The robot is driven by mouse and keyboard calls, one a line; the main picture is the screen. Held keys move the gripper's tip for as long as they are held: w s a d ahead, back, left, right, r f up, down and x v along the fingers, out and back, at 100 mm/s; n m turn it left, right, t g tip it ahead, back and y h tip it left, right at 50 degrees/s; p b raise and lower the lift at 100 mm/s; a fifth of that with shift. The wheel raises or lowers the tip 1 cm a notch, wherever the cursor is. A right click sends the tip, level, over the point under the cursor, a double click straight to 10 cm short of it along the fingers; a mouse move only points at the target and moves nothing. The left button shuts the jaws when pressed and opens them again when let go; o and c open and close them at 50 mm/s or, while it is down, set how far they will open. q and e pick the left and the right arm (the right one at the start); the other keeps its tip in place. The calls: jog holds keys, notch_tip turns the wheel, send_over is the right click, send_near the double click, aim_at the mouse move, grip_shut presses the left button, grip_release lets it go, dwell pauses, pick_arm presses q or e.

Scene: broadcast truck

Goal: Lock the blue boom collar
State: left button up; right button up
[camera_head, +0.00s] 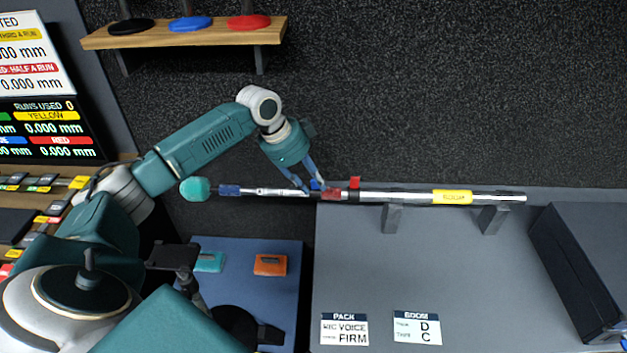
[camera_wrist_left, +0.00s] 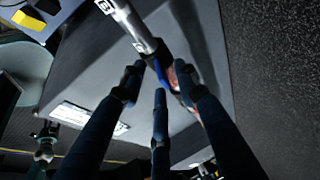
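The silver boom pole (camera_head: 415,196) lies level across the back of the grey bench, with a yellow BOOM label on it. A small blue boom collar tab (camera_head: 315,184) stands up near the pole's left part; the blue piece also shows in the left wrist view (camera_wrist_left: 162,76). My left gripper (camera_head: 316,191) reaches down over it, fingers apart on either side of the blue piece. Contact cannot be told. Red parts, a collar (camera_head: 332,194) and a raised tab (camera_head: 354,182), sit just right of it. Only a bluish tip, perhaps my right gripper, shows at the lower right edge.
Two dark cradles (camera_head: 392,218) hold the pole. A dark case (camera_head: 580,265) stands at right. PACK (camera_head: 344,330) and BOOM (camera_head: 417,328) cards lie in front. A wooden shelf (camera_head: 185,36) hangs above.

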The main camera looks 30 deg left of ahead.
pick_arm(q)
jog(key=shift+w+f, duration=0.15)
jog(key=shift+f, duration=0.4)
pick_arm(e)
jog(key=shift+w+d+r, duration=0.1)
jog(key=shift+w+d, duration=0.2)
jog(key=shift+w, duration=0.25)
jog(key=shift+w+d+r, duration=0.1)
jog(key=shift+w+d, duration=0.2)
jog(key=shift+w, duration=0.2)
pick_arm(q)
jog(key=shift+d, duration=0.1)
grip_shut()
jog(key=shift+w+r+g+p, duration=0.3)
jog(key=shift+r+g+p, duration=0.15)
jog(key=shift+p, duration=0.8)
jog(key=shift+w+a+f+g+h, duration=0.25)
jog(key=shift+a+g+h, duration=0.1)
jog(key=shift+h, duration=0.15)
jog(key=shift+n, duration=0.3)
pick_arm(e)
jog(key=r, duration=0.2)
jog(key=s, duration=0.1)
jog(key=shift+a+r, duration=0.4)
